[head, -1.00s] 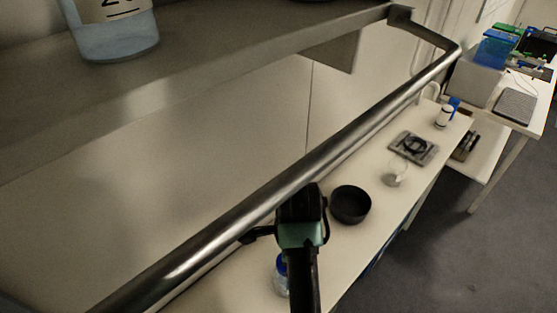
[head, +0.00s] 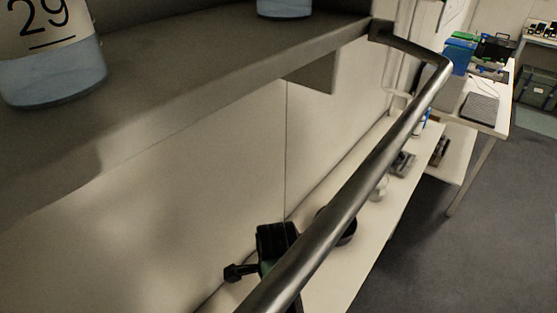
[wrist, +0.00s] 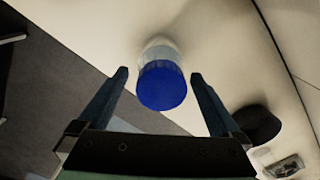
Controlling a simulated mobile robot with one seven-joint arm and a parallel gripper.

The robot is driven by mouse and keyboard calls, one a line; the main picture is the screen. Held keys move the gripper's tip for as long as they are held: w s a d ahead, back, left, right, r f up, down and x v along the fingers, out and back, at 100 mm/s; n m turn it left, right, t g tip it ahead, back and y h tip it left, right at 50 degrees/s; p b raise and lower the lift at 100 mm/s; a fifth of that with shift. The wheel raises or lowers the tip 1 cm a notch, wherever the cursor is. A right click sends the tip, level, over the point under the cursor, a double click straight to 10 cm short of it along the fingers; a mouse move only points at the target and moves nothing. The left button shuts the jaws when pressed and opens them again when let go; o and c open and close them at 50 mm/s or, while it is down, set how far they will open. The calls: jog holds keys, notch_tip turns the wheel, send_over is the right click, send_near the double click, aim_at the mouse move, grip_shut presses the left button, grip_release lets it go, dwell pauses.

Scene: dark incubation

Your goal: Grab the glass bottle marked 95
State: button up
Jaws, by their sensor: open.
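In the wrist view a clear bottle with a blue cap (wrist: 162,86) stands on the pale bench, seen from above. My gripper (wrist: 160,75) is open, with one finger on each side of the cap and a gap on both sides. No number shows on this bottle. In the head view my gripper (head: 272,240) is low in the middle, partly behind the metal rail, and this bottle is hidden. On the shelf, a bottle marked 29 (head: 55,75) holds pale blue liquid. A second shelf bottle (head: 284,8) is cut off by the top edge, its label unseen.
The metal rail (head: 365,175) runs along the front of the shelf (head: 190,75), above the bench. A dark pan (wrist: 256,124) stands to the right of my gripper in the wrist view. A grey device (head: 402,163) lies farther along the bench.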

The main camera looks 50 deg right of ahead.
notch_tip(320, 180, down, 5)
jog(key=shift+d+f+p, duration=0.1)
jog(key=shift+p, duration=0.7)
jog(key=shift+c, duration=0.2)
grip_shut()
